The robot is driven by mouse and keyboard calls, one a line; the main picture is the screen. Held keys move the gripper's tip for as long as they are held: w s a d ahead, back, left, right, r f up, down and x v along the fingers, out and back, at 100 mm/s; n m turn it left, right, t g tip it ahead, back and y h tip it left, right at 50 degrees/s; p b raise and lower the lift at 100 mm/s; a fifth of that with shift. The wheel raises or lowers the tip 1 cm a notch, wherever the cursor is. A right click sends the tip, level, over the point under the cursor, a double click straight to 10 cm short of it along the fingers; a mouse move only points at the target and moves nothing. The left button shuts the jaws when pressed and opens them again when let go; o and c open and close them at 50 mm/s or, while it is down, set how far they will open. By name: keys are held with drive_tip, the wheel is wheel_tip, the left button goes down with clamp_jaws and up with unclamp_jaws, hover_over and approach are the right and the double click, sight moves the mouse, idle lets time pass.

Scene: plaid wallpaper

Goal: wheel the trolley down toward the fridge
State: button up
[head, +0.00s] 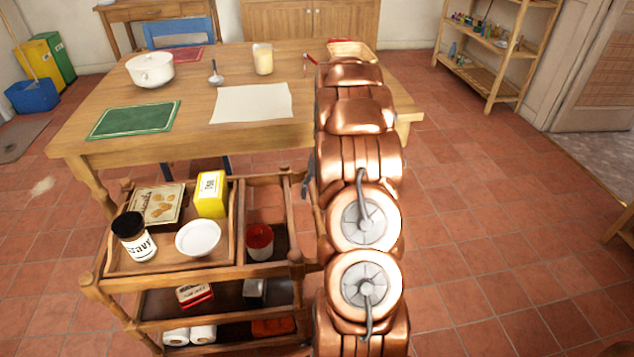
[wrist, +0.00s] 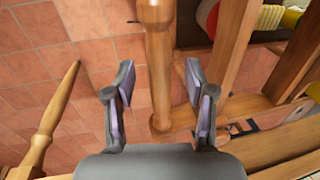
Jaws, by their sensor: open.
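The wooden trolley (head: 195,269) stands in front of the table in the head view, with a tray top and two lower shelves. Part of its frame also shows in the wrist view, where a turned wooden post (wrist: 160,70) appears between the fingers of my gripper (wrist: 159,82). My gripper is open and not closed on the post; how deep the post sits between the fingers I cannot tell. In the head view my copper arm hides most of the gripper and the trolley's right edge. No fridge shows in either view.
The trolley carries a dark-lidded jar (head: 133,236), a yellow box (head: 211,194), a white bowl (head: 198,239) and a red can (head: 260,241). The wooden table (head: 200,99) stands close behind it. Tiled floor (head: 480,230) is clear on the right, before a shelf rack (head: 497,50).

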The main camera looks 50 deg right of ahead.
drive_tip(key=shift+w+f, duration=0.1)
drive_tip(key=shift+f, duration=0.35)
clamp_jaws()
idle(0.3)
